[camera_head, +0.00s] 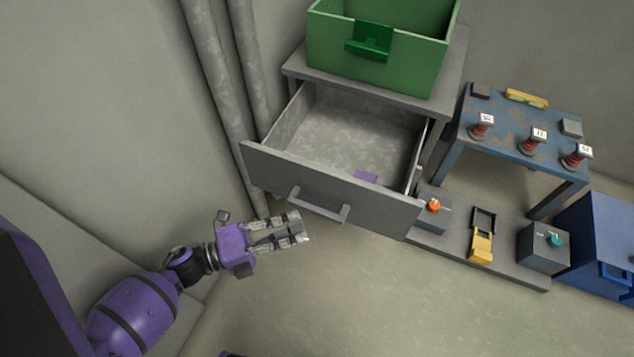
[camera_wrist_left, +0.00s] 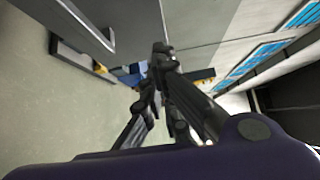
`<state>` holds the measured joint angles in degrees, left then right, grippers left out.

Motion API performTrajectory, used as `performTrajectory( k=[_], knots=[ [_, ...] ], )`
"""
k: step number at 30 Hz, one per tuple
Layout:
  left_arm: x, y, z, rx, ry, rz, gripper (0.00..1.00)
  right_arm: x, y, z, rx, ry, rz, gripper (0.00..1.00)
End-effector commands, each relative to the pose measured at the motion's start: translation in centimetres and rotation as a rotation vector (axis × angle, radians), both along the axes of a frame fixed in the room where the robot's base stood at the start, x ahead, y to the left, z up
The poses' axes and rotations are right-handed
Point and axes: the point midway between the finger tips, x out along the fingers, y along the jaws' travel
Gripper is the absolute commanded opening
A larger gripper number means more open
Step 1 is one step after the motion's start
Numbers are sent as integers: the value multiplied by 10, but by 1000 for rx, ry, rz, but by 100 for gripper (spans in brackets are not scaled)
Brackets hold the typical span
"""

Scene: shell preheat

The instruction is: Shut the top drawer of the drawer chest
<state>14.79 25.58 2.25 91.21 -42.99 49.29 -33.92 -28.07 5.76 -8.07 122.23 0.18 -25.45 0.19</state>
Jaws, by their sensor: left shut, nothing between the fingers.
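The grey drawer chest (camera_head: 292,72) stands at the upper middle of the head view. Its top drawer (camera_head: 385,207) is pulled well out, with a bar handle (camera_head: 318,205) on its front. A small purple item (camera_head: 365,176) lies inside near the front panel. My left gripper (camera_head: 302,229) is shut and empty, in front of and below the drawer's left half, apart from the handle in the picture. In the left wrist view the gripper's fingers (camera_wrist_left: 160,68) are together, and a grey panel with a bar handle (camera_wrist_left: 90,28) shows at upper left. My right gripper is not in view.
A green bin (camera_head: 375,65) stands on the chest. To the right are a blue table (camera_head: 510,115) with several stamped-top items, a low grey board (camera_head: 450,255) with an orange knob, yellow part and teal knob, and a blue box (camera_head: 600,235). Pipes (camera_head: 215,80) run along the left wall. The front floor is clear.

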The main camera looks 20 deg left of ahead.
Motion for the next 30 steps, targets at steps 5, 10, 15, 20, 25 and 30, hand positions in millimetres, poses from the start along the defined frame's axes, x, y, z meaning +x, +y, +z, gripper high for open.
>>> performTrajectory(
  k=[5,10,15,20,25,30],
  knots=[
    [23,-25,0,-4,-1,0,0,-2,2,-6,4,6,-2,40],
    [49,-52,0,-6,0,2,0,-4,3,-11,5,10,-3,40],
    [75,-67,-1,-4,1,3,0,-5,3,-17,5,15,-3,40],
    [93,-67,-1,-3,4,3,0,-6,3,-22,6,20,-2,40],
    [101,-67,-1,-4,4,4,0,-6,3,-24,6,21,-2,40],
    [102,-67,0,-6,4,4,0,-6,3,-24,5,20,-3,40]
  ],
)
